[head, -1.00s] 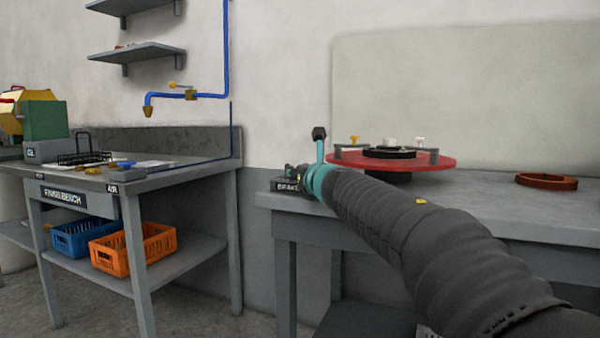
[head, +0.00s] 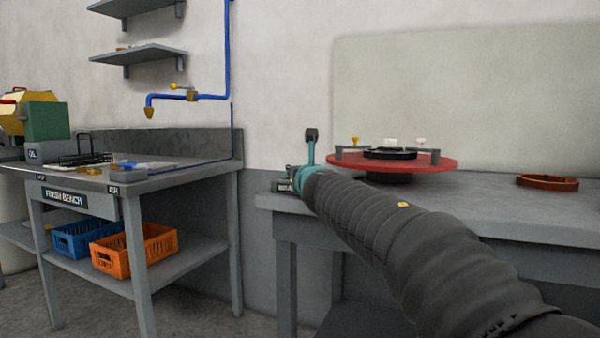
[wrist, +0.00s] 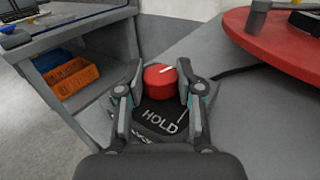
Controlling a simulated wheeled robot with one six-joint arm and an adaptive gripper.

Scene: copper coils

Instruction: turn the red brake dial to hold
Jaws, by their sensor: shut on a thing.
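The red brake dial (wrist: 158,78) sits on a dark base (wrist: 168,120) in the wrist view. The base carries the word HOLD and a white tick line beside it, on the near side of the dial. The dial's white pointer mark lies on its top, slanting toward the upper right, not toward the HOLD tick. My gripper (wrist: 160,71) is shut on the dial, with one finger on its left and one on its right. In the head view the dial is hidden behind my arm; only part of the brake label (head: 284,187) shows.
A red turntable (head: 440,162) with a black ring stands right of the dial on the grey bench (head: 480,210). A copper coil (head: 546,182) lies farther right. The finish bench (head: 150,182), with an orange crate (head: 135,262) beneath, stands to the left.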

